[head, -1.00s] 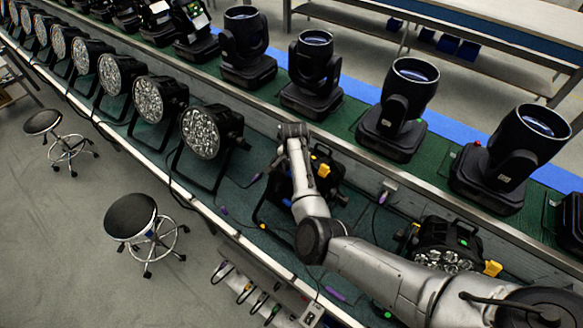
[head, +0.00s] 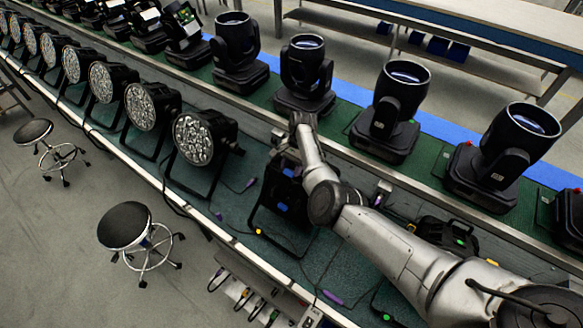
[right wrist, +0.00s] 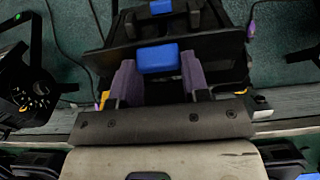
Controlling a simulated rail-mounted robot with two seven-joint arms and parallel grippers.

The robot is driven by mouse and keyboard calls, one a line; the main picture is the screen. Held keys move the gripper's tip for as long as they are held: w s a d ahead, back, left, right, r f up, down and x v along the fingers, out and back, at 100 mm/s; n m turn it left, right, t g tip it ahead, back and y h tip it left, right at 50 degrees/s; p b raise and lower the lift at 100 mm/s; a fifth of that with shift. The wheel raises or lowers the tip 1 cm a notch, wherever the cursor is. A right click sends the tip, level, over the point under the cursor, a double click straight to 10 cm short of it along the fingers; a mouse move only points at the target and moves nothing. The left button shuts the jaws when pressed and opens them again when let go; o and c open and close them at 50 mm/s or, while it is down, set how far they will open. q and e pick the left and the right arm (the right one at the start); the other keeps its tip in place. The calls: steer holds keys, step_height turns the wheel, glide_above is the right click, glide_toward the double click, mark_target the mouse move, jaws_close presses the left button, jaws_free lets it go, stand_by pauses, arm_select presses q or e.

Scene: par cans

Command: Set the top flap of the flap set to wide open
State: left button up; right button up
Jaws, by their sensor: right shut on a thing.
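The black flap set on its stage light (head: 270,215) stands on the green bench surface in the head view, with blue tabs (head: 288,172) on its dark flaps. In the right wrist view the flaps (right wrist: 195,50) show as broad black plates. One blue tab (right wrist: 158,58) lies between the purple fingers of my right gripper (right wrist: 157,66), which is shut on it. Another blue tab (right wrist: 160,6) shows farther up. In the head view my right wrist hides the gripper and part of the flap set. My left gripper is out of view.
A row of par cans (head: 193,138) stands to the left on the lower bench. Moving-head lights (head: 390,110) line the raised shelf behind. Another black unit (head: 447,235) is beside my right arm. Cables lie on the bench; stools (head: 124,224) stand in front.

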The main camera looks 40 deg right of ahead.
steer(key=shift+f, duration=0.1)
steer(key=o, duration=0.9)
steer(key=v, duration=1.4)
